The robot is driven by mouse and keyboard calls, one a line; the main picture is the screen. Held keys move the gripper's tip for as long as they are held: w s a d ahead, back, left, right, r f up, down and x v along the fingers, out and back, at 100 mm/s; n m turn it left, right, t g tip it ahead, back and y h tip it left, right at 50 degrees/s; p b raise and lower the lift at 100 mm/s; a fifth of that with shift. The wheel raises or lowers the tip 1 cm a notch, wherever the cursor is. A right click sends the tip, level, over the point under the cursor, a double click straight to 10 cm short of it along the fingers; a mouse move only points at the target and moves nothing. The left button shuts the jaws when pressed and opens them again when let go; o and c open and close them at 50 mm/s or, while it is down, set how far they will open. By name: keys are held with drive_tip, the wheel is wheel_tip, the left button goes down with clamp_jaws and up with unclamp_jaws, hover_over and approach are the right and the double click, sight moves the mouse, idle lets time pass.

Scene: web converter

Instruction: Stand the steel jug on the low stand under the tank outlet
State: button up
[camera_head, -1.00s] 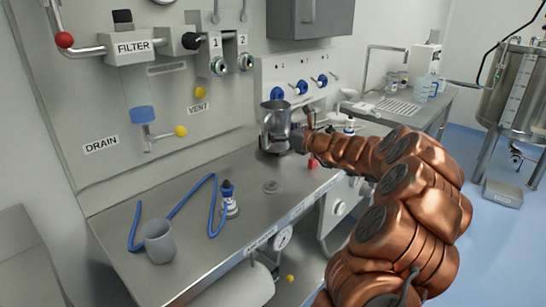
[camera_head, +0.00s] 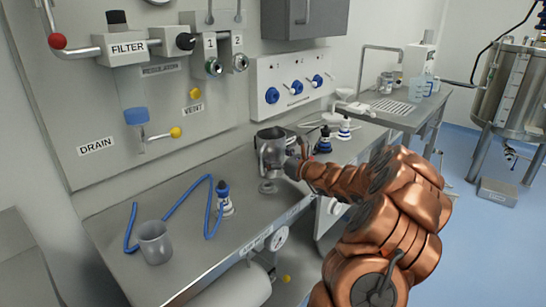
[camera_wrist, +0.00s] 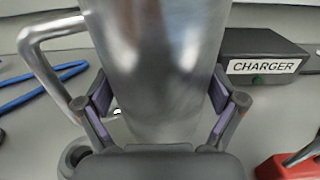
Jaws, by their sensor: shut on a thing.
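The steel jug (camera_head: 270,152) is upright above the steel bench, in my gripper (camera_head: 289,166). In the wrist view the jug's body (camera_wrist: 160,50) fills the middle, between both finger pads, with its handle (camera_wrist: 48,62) to the left. My gripper (camera_wrist: 160,105) is shut on the jug's body. I cannot tell whether the jug's base clears the bench. The tank (camera_head: 503,90) stands on legs at the far right, with its outlet valve (camera_head: 511,154) below. The low stand (camera_head: 497,192), a grey box shape, is on the blue floor near that outlet, with nothing on its top.
A charger box (camera_wrist: 265,55) and a red object (camera_wrist: 290,165) are close to the jug. A side table (camera_head: 395,108) is behind; the blue floor before the stand looks clear.

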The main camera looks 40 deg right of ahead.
drive_tip(key=shift+f, duration=0.1)
drive_tip(key=o, duration=1.2)
drive_tip(key=shift+o, duration=0.2)
